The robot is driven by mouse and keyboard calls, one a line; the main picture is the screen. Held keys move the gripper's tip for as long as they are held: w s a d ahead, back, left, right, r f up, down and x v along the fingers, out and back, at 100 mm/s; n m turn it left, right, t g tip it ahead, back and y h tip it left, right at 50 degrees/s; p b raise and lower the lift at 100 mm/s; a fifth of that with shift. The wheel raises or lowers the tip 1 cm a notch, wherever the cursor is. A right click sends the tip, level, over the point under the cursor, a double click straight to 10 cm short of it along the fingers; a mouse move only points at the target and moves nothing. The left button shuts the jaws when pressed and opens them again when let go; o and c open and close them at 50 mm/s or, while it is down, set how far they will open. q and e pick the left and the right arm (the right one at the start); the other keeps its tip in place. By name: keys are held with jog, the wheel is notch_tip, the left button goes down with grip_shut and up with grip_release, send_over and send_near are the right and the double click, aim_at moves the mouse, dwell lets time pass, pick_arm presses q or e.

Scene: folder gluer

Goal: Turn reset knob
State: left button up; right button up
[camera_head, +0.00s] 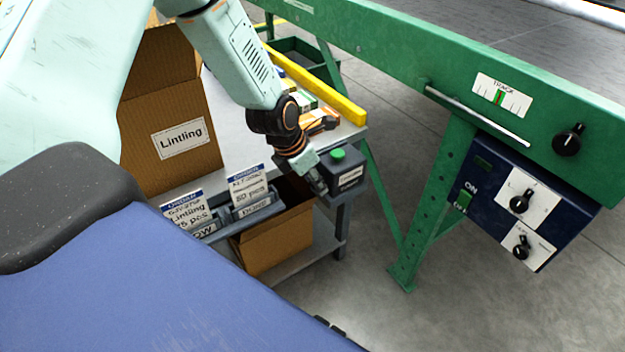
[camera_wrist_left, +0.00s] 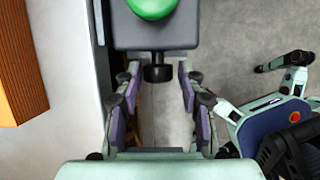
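A dark grey box (camera_head: 344,170) with a green button on top stands at the table corner. In the left wrist view the box (camera_wrist_left: 155,32) is at the top. A small black knob (camera_wrist_left: 158,74) sticks out from the box's side toward my left gripper (camera_wrist_left: 159,86). The gripper's fingers are open, one on each side of the knob, with a narrow gap visible on both sides. In the head view the left gripper (camera_head: 317,181) is beside the box and hides the knob. My right gripper is not in view.
The table (camera_head: 228,110) holds a Lintling carton (camera_head: 180,120) and a yellow bar (camera_head: 318,88). Card holders (camera_head: 250,203) and an open carton (camera_head: 275,240) are near the gripper. A green machine (camera_head: 440,60) with a blue knob panel (camera_head: 485,190) stands right, across clear floor.

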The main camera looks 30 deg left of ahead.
pick_arm(q)
jog(key=shift+w, duration=0.1)
jog(key=shift+a, duration=0.1)
grip_shut()
